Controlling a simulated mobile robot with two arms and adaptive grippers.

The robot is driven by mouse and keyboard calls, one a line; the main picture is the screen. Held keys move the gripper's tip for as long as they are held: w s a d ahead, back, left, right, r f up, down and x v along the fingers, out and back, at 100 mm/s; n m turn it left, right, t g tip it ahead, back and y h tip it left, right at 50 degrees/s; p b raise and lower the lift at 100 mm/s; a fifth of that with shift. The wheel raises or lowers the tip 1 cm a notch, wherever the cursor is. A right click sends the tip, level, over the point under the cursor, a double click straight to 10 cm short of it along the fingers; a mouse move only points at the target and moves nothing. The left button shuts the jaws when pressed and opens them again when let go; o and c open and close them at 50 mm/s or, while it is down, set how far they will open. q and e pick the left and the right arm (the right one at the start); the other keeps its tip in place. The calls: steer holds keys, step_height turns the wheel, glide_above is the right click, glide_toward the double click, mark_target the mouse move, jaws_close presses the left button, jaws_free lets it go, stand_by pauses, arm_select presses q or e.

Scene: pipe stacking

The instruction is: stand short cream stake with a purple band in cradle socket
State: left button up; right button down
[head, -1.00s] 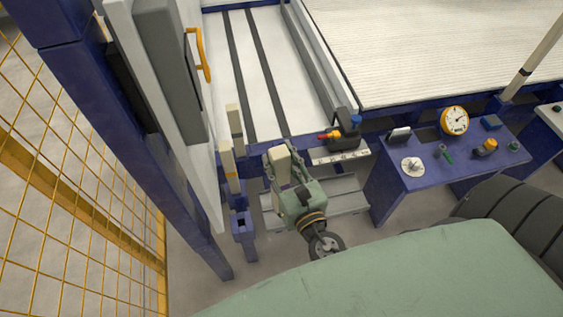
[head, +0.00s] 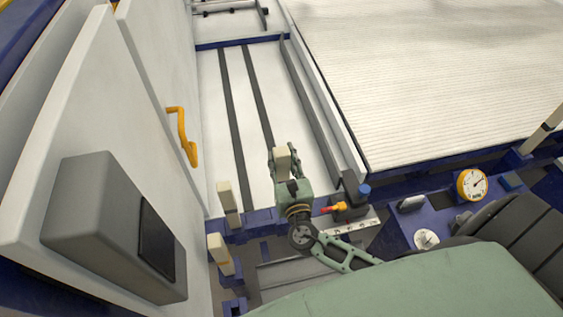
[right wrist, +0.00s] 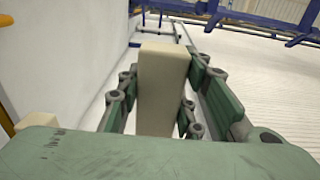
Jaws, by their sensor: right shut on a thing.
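My right gripper (head: 284,158) is shut on a cream stake (head: 282,159), which it holds roughly upright over the white bed, near the bed's front edge. The stake also stands between the green fingers in the right wrist view (right wrist: 163,85); its lower part is hidden and I see no purple band on it. Two other cream stakes, one farther (head: 227,196) and one nearer (head: 219,250), stand in blue holders along the left. A blue socket (head: 234,305) in front of them shows only partly at the bottom. My left gripper is not in view.
A white door panel with a grey box (head: 115,220) and a yellow handle (head: 182,135) rises at the left. A black device with an orange-red tip (head: 333,209) is right of my gripper. A blue bench with a gauge (head: 471,184) is farther right.

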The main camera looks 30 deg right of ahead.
steer(key=shift+w+d, duration=0.3)
steer(key=shift+w, duration=0.25)
steer(key=shift+f, duration=0.2)
step_height(320, 180, down, 3)
steer(key=b, duration=0.3)
steer(key=shift+f+b, duration=0.5)
steer(key=shift+b, duration=0.1)
steer(key=shift+f, duration=0.15)
